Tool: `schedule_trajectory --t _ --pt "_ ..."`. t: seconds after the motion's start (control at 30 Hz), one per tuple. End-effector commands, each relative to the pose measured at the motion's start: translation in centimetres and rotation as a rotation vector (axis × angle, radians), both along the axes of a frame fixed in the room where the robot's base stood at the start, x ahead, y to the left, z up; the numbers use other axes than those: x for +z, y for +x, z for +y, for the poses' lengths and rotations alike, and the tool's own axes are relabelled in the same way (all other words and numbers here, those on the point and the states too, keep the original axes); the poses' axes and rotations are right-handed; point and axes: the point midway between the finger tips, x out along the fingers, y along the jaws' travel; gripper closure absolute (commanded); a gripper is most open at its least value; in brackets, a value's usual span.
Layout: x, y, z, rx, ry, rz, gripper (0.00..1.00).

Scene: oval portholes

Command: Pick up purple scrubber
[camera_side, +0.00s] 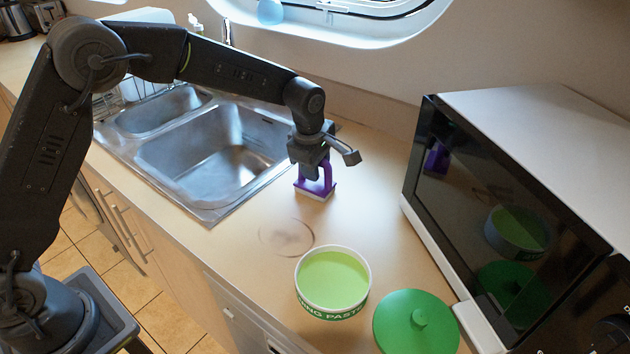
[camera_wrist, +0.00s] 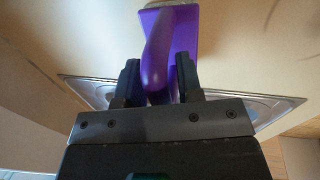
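The purple scrubber (camera_side: 316,184) has a purple handle and a pale base. It appears to stand on the counter between the sink and the microwave. My gripper (camera_side: 316,170) is directly over it, pointing down. In the wrist view, the purple handle (camera_wrist: 157,55) lies between the two dark fingers of my gripper (camera_wrist: 158,80). The fingers are very close to the handle on both sides. I cannot tell whether they press on it. The lower part of the handle is partly hidden by my gripper.
A steel double sink (camera_side: 215,150) is to the left. A microwave (camera_side: 520,190) stands to the right. An open tub of green paste (camera_side: 333,285) and its green lid (camera_side: 416,325) are in front. A faint ring stain (camera_side: 287,237) marks the otherwise clear counter between.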

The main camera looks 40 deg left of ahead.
Motion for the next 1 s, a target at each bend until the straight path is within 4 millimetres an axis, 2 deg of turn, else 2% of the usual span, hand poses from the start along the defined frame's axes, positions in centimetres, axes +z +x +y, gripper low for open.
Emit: schedule_trajectory --t 0.03,0.33,0.73,0.87,1.0 --pt "0.0 0.0 0.0 0.0 0.0 0.0 0.72" --pt "0.0 0.0 0.0 0.0 0.0 0.0 1.0" --pt "0.5 0.0 0.0 0.0 0.0 -0.001 1.0" --pt "1.7 0.1 0.0 0.0 -0.001 -0.003 1.0" --pt "4.0 0.1 0.0 0.0 0.0 -0.004 1.0"
